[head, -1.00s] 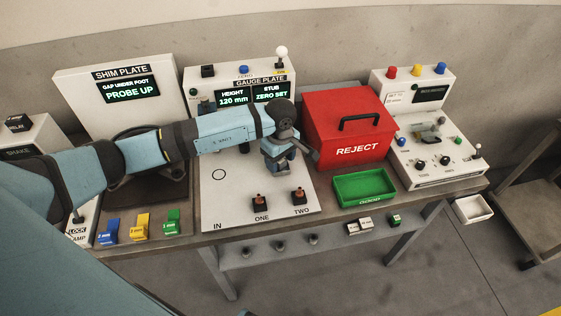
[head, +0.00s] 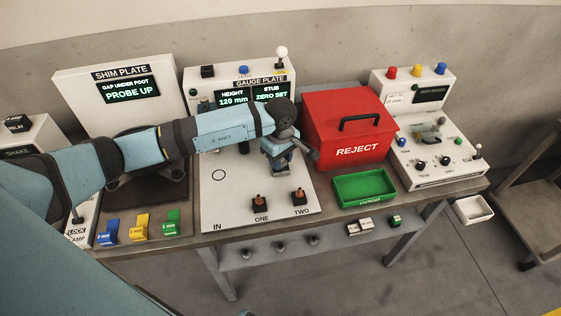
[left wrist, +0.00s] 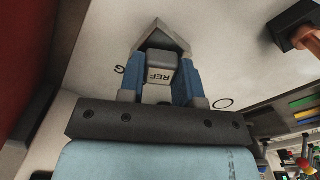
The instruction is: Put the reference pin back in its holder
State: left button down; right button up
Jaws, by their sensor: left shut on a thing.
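My left gripper (head: 283,165) is over the back right part of the white gauge plate (head: 228,205). It is shut on the reference pin. In the left wrist view, the pin (left wrist: 161,74) shows as a grey block marked REF between the blue fingers of the gripper (left wrist: 161,80). A grey, pointed piece (left wrist: 160,37) shows just beyond the pin; I cannot tell whether it is the holder or part of the pin. The pin's lower end is hidden, so contact with the plate cannot be told. My right gripper is not in view.
The red REJECT bin (head: 347,128) stands close to the right of the gripper. A green tray (head: 364,188) is at the front right. Two dark pegs with orange tops (head: 259,200) (head: 298,196) stand on the plate's front. The plate's left part is clear.

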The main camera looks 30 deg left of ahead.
pick_arm(q)
jog(key=shift+r+p, duration=1.35)
jog(key=shift+r, duration=1.55)
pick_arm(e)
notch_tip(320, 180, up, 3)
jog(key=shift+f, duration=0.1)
